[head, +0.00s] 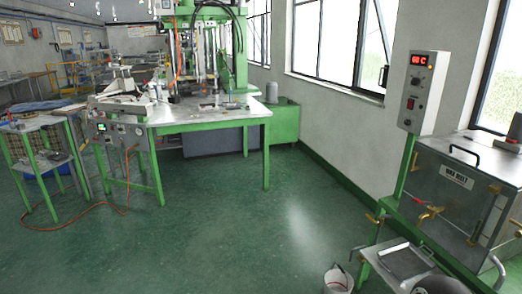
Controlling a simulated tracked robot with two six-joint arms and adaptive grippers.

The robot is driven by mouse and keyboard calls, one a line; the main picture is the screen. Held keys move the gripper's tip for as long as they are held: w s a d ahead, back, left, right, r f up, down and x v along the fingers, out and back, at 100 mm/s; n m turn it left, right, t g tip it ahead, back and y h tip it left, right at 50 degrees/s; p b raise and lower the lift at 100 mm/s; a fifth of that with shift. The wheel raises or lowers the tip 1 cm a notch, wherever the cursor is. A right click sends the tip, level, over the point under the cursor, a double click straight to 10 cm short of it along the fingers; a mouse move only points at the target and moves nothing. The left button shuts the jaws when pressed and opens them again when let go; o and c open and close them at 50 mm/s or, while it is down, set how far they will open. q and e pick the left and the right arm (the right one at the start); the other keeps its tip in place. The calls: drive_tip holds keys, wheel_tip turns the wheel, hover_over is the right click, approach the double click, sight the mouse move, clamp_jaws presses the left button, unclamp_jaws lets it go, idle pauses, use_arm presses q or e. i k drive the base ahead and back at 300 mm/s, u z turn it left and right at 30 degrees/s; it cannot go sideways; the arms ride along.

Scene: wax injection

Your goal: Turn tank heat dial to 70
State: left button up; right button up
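The metal wax tank (455,190), with a label on its front, stands at the right on a green frame. A grey control box (422,92) is mounted on a green post at the tank's left end. The box has a red lit display (419,60), too small to read surely. I cannot read the dial's setting. Neither of my grippers is in view.
A green-legged workbench (210,115) with a tall green press stands at the back left. Brass taps project from the tank's front (428,214). A metal tray (407,262) lies on a low stand below, with a white bucket (338,279) beside it. The central floor is clear.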

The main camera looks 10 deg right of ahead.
sight(415, 80)
drive_tip(key=u, duration=0.3)
drive_tip(key=i, duration=2.65)
drive_tip(key=z, duration=0.5)
drive_tip(key=i, duration=1.25)
drive_tip(key=z, duration=1.3)
drive_tip(key=i, duration=0.95)
drive_tip(key=z, duration=0.55)
drive_tip(key=k, duration=0.75)
drive_tip(key=z, duration=0.2)
drive_tip(key=i, duration=0.6)
